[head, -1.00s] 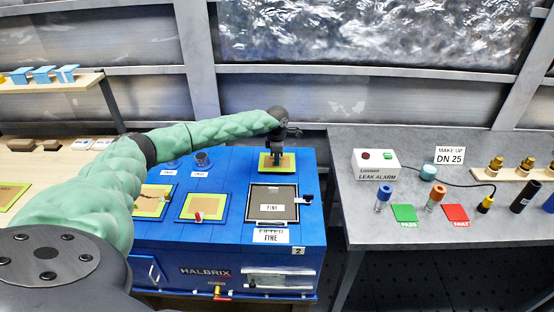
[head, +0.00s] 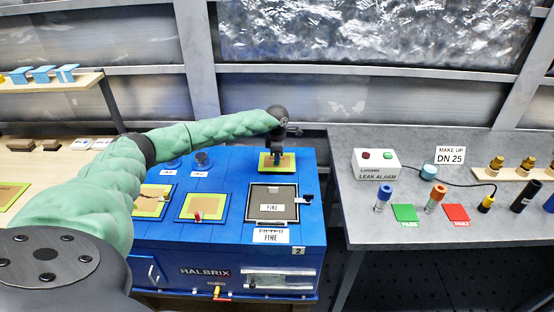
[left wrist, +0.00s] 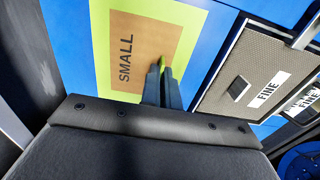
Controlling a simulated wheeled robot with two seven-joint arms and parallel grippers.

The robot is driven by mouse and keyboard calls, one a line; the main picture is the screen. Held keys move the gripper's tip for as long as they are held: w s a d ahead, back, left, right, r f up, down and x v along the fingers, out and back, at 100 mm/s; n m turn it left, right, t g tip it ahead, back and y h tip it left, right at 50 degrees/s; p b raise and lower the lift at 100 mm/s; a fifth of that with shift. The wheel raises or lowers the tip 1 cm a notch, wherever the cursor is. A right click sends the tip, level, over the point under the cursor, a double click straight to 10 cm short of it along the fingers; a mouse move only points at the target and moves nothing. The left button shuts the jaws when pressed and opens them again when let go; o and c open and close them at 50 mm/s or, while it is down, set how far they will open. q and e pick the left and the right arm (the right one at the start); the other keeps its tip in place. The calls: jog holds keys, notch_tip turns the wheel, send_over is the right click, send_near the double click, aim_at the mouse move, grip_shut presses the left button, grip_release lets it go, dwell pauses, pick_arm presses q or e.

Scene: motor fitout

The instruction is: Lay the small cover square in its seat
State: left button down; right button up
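The small cover square (head: 265,164), yellow-green with a brown middle, is at the back right of the blue cabinet top. In the left wrist view its brown face reads SMALL (left wrist: 125,60). My left gripper (head: 277,160) points down over it. In the left wrist view the fingers (left wrist: 163,75) are close together, with a small yellow-green piece between their tips that looks like part of the square. Whether the square rests flat or hangs just above the top, I cannot tell. My right gripper is not in view.
Two more yellow-green squares (head: 187,207) (head: 150,208) lie to the left. A grey table (head: 400,250) with a leak alarm box (head: 375,165) stands right, across a gap.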

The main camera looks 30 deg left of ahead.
pick_arm(q)
jog(key=shift+f+b, duration=0.65)
jog(key=shift+b, duration=0.05)
dwell(1.4)
jog(key=c, duration=2.1)
grip_release()
jog(key=o, duration=0.5)
